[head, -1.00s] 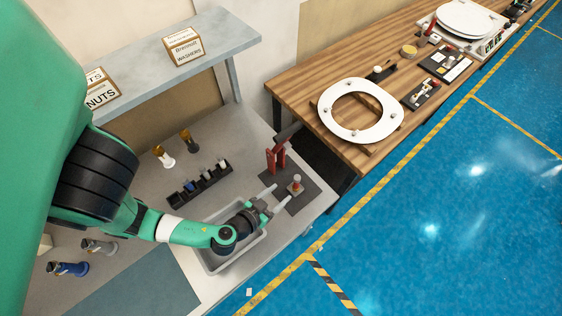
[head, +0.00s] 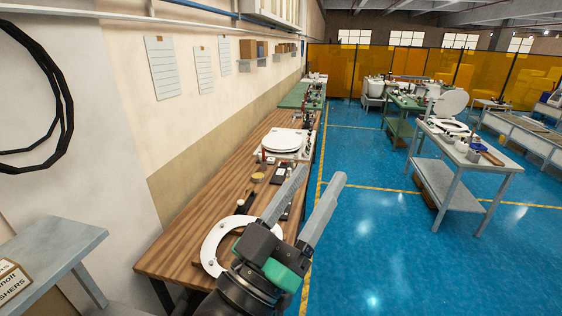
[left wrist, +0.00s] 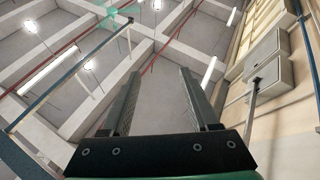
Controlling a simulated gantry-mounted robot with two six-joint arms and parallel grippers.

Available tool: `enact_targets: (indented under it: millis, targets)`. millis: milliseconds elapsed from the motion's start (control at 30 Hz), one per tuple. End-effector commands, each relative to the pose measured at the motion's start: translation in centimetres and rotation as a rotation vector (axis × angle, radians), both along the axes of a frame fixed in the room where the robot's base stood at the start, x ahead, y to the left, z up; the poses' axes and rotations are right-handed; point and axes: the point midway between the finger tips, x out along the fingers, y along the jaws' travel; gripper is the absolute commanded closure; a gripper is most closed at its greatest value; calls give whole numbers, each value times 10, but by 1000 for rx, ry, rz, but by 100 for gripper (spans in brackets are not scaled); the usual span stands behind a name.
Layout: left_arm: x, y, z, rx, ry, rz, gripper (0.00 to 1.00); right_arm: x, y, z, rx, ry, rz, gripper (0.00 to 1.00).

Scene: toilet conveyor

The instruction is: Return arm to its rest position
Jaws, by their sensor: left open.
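My left gripper (head: 312,203) is raised in front of the head camera, its two grey fingers pointing up and apart. It is open, with nothing between the fingers. In the left wrist view its fingers (left wrist: 158,100) stand apart against the ceiling. Behind it in the head view, a white toilet seat ring (head: 213,238) lies on the wooden workbench (head: 165,258), partly hidden by my left wrist. My right gripper is not in view.
A white seat and lid unit (head: 286,141) sits further along the bench. A grey shelf (head: 60,250) juts in at lower left. A light table (head: 455,150) with another toilet seat stands at right. The blue floor (head: 370,240) between is clear.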

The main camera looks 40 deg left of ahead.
Motion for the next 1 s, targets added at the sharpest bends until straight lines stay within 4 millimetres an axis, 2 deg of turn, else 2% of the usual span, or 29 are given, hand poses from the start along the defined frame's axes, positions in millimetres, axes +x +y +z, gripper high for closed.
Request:
enact_targets:
  millis: [33,100,200,300,567,667,900,1000]
  targets:
    - [-19,-1,43,44,-103,-3,38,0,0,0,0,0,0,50]
    - [-43,-5,84,107,-211,-4,38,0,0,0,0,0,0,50]
    - [-66,-9,116,163,-305,1,38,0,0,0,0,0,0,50]
    - [-74,-11,125,184,-335,4,38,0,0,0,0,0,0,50]
    - [-73,-11,128,183,-332,4,38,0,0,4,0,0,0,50]
    - [-73,-11,148,183,-331,4,38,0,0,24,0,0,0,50]
    - [-73,-11,237,182,-330,4,38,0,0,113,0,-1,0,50]
    - [-73,-11,257,182,-330,4,38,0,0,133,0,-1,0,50]
